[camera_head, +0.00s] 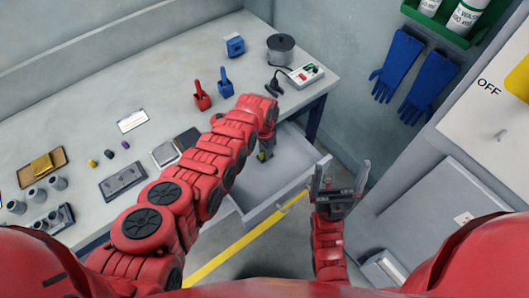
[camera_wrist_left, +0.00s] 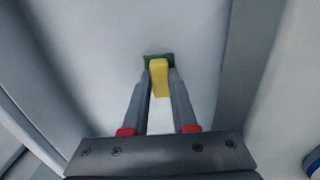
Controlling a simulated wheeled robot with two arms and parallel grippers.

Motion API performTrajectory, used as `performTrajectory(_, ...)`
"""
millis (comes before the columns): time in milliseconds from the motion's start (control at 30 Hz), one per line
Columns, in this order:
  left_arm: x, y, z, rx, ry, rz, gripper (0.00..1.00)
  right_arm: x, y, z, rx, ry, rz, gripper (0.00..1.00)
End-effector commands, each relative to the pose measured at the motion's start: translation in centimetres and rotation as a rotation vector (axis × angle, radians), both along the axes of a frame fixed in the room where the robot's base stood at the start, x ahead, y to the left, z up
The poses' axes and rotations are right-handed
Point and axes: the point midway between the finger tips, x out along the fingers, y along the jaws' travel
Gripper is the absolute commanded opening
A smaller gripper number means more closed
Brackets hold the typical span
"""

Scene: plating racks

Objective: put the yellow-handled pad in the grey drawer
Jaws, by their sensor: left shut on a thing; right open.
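The grey drawer (camera_head: 246,197) is pulled out from under the table, with bare floor showing inside. My left gripper (camera_head: 265,150) points down over the drawer's far part and is shut on the yellow-handled pad (camera_head: 264,156). In the left wrist view the yellow handle (camera_wrist_left: 159,76) stands between the fingertips, and the pad's green edge shows beyond it against the pale drawer floor (camera_wrist_left: 100,60). I cannot tell whether the pad touches that floor. My right gripper (camera_head: 342,175) is open and empty, to the right of the drawer's front.
The table (camera_head: 75,125) holds a red-handled tool (camera_head: 201,97), a blue-handled tool (camera_head: 226,84), a grey pot (camera_head: 281,47) and a white control box (camera_head: 305,75). Blue gloves (camera_head: 415,70) hang on the wall. A grey cabinet (camera_head: 430,200) stands right. Drawer walls flank the left gripper.

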Motion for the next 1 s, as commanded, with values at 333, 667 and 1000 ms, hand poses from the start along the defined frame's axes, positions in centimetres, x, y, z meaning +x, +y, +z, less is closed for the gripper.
performTrajectory(333,0.10,-0.03,-0.45,-0.003,-0.003,0.001,0.00,0.00,0.00,-0.38,0.000,0.000,0.000,1.00)
performTrajectory(667,0.05,-0.04,-0.55,-0.002,-0.002,0.001,0.56,0.00,0.00,-0.45,0.000,0.000,0.000,1.00)
performTrajectory(1000,0.04,0.01,-0.11,-0.001,-0.002,0.001,0.56,0.00,0.00,0.01,0.000,-0.001,0.000,1.00)
